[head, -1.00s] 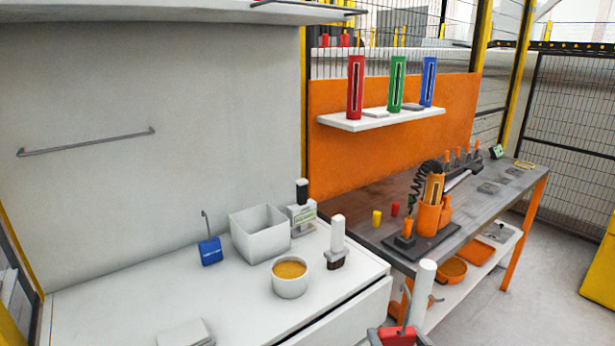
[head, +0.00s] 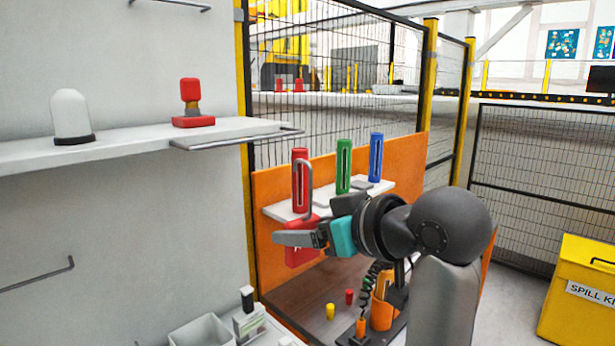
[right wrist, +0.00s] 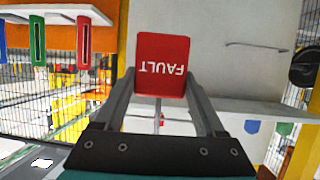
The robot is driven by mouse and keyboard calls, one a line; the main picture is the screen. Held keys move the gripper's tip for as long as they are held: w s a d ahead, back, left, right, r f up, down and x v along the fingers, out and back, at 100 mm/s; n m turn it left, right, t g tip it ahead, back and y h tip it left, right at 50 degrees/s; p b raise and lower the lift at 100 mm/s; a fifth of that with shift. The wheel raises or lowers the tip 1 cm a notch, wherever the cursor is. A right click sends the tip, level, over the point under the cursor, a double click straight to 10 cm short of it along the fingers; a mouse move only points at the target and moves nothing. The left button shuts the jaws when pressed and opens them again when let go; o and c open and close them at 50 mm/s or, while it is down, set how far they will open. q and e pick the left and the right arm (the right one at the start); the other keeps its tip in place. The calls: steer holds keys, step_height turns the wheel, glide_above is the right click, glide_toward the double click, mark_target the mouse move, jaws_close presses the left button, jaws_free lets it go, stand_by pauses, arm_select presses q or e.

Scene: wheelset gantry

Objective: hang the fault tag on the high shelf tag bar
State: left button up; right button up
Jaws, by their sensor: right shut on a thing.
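The red fault tag (head: 301,256) has a grey wire hook rising above it, in front of the orange panel in the head view. My right gripper (head: 290,239) is shut on the tag, and its fingers hide part of it. In the right wrist view the tag (right wrist: 162,64) shows the word FAULT upside down between the fingers. The high shelf's tag bar (head: 236,138) is a grey rail along the front of the white shelf's right end. The tag is right of and below this bar, apart from it. My left gripper is out of view.
On the high shelf (head: 130,138) stand a white dome (head: 71,116) and a red stamp-like object (head: 192,103). Other bars are on the wall (head: 40,275) and at the top (head: 172,4). Red, green and blue holders stand on a small shelf (head: 285,211) behind the tag.

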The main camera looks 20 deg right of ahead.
steer(key=shift+n+y, duration=0.4)
steer(key=shift+w+a+r+b, duration=0.15)
steer(key=shift+w+r, duration=0.05)
steer(key=shift+r, duration=0.45)
steer(key=shift+w+a+r+b, duration=0.2)
steer(key=shift+w+r, duration=0.05)
steer(key=shift+r, duration=0.35)
steer(key=shift+w+a+r+b, duration=0.15)
steer(key=shift+w+r, duration=0.05)
steer(key=shift+r, duration=0.45)
steer(key=w+r+b+x, duration=0.1)
steer(key=r+b+x, duration=0.2)
steer(key=b+x, duration=0.5)
steer(key=shift+x, duration=2.7)
steer(key=shift+a, duration=0.2)
steer(key=shift+r, duration=0.1)
steer(key=o, duration=1.3)
